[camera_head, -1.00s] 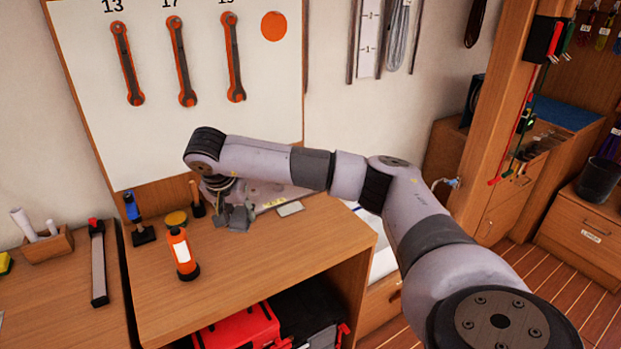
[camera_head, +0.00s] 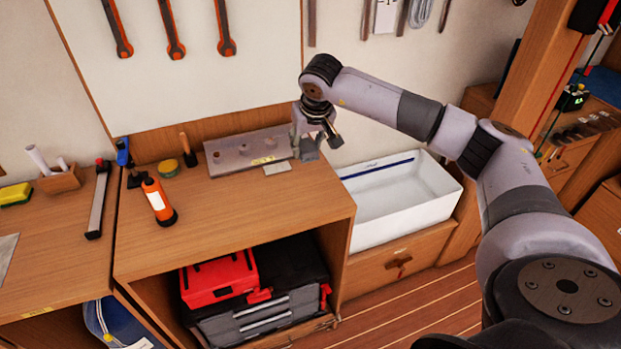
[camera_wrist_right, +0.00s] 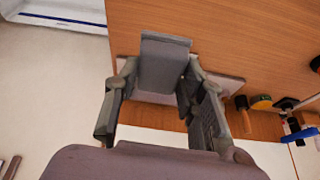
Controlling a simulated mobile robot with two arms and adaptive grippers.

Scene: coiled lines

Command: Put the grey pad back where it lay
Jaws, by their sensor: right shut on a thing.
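My right gripper (camera_head: 317,140) is at the back right corner of the wooden bench top (camera_head: 220,215), right of a grey metal plate (camera_head: 232,153). In the right wrist view the gripper (camera_wrist_right: 160,95) is shut on a dark grey flat piece, the grey pad (camera_wrist_right: 163,62), held between its fingers. In the head view the pad (camera_head: 308,149) shows small below the fingers; I cannot tell whether it touches the bench. A small light grey rectangle (camera_head: 277,168) lies in front of the plate. My left gripper is not in view.
The bench's front middle is clear.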

